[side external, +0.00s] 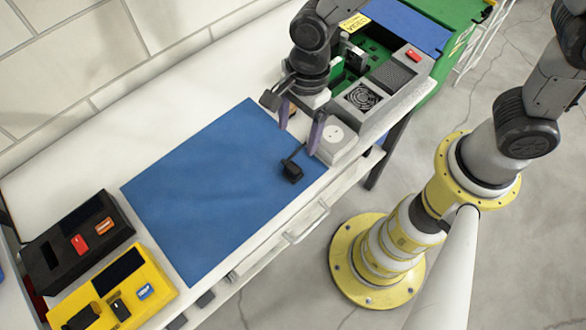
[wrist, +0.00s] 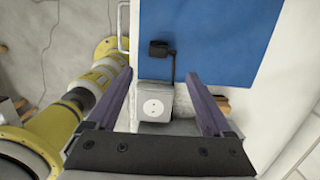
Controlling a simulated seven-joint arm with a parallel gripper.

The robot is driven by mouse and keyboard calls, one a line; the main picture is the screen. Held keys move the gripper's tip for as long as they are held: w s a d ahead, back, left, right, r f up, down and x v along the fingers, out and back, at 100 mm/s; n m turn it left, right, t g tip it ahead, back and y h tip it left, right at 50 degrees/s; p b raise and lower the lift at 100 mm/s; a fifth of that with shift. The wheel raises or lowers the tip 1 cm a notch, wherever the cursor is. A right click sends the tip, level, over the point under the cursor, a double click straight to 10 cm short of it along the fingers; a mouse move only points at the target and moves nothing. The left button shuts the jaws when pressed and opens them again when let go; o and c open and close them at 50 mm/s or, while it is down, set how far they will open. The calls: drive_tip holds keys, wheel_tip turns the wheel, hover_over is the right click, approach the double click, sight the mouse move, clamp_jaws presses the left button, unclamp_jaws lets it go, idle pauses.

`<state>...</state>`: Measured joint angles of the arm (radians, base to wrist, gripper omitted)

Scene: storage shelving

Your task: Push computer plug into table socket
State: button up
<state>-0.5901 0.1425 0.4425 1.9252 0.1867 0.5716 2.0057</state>
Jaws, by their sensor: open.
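The computer plug (side external: 292,171) is a small black block lying on the blue mat near its right corner, with a short dark cable running toward the socket box. It also shows in the wrist view (wrist: 158,48). The table socket (side external: 334,138) is a pale box with a round white outlet, at the mat's edge; in the wrist view its outlet (wrist: 153,107) faces the camera. My gripper (side external: 300,124) is open, with purple fingers, above the socket area. In the wrist view, the socket box shows between the fingers (wrist: 158,77), and the plug lies beyond the fingertips. Nothing shows between the fingers as held.
The blue mat (side external: 215,190) is otherwise clear. A black device (side external: 75,245) and a yellow device (side external: 115,295) stand at the lower left. An open computer case with a fan (side external: 363,97) and green board stands behind the socket. A brownish object (wrist: 218,100) lies beside the socket.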

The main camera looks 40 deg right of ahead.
sight(293, 167)
drive_tip(key=f, duration=0.5)
drive_tip(key=a+f, duration=0.1)
drive_tip(key=f, duration=0.1)
drive_tip(key=shift+f, duration=0.25)
drive_tip(key=shift+s+a+f, duration=0.1)
drive_tip(key=shift+a+f, duration=0.05)
drive_tip(key=shift+f, duration=1.15)
drive_tip(key=shift+s+a+f, duration=0.1)
drive_tip(key=shift+f, duration=1.15)
drive_tip(key=shift+c, duration=0.2)
drive_tip(key=c, duration=1.3)
drive_tip(key=shift+r, duration=0.1)
